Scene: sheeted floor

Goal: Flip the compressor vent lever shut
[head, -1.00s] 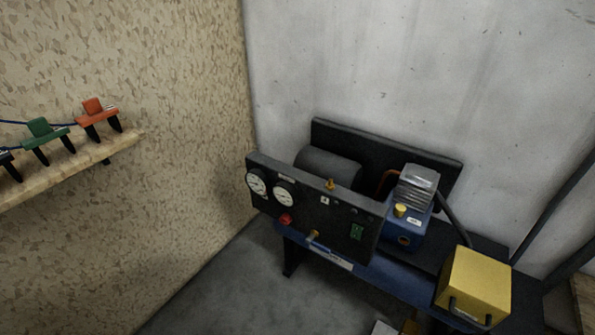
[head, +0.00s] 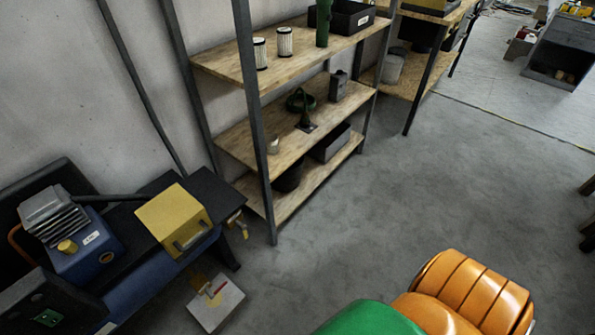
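The compressor, with its blue body (head: 90,258) and grey finned head, is at the left of the head view on a dark bench with a blue front edge. Its black gauge panel is partly cut off by the left edge. A yellow box (head: 175,218) sits at the bench's right part. A brass fitting (head: 236,220) shows at the bench's right end. Below, a pale plate (head: 216,306) carries a small red lever-like part (head: 215,288); I cannot tell whether this is the vent lever or how it is set. Neither gripper is in view.
Metal shelving with wooden shelves (head: 270,130) stands right of the bench, holding filters, a black bin and other items. An orange ribbed, seat-like shape (head: 480,288) and a green rounded shape (head: 368,318) fill the bottom right. Grey floor (head: 430,190) between is clear.

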